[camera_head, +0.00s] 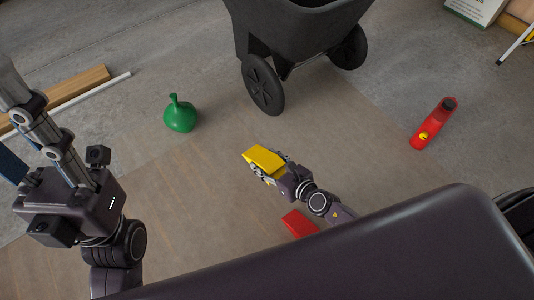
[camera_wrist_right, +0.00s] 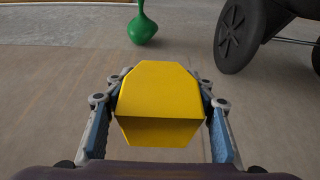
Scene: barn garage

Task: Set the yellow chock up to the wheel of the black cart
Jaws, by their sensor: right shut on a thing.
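My right gripper (camera_head: 267,168) is shut on the yellow chock (camera_head: 263,158). In the right wrist view the chock (camera_wrist_right: 160,98) sits between the two fingers (camera_wrist_right: 160,118). The black cart (camera_head: 292,30) stands at the top of the head view. Its near wheel (camera_head: 263,85) is up and ahead of the chock, with clear floor between them. That wheel also shows at the upper right of the right wrist view (camera_wrist_right: 238,36). The far wheel (camera_head: 350,47) is further right.
A green bottle-like object (camera_head: 180,114) stands left of the chock. A red object (camera_head: 299,223) lies near my right arm, partly hidden. A wooden beam (camera_head: 70,92) and white rod lie upper left.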

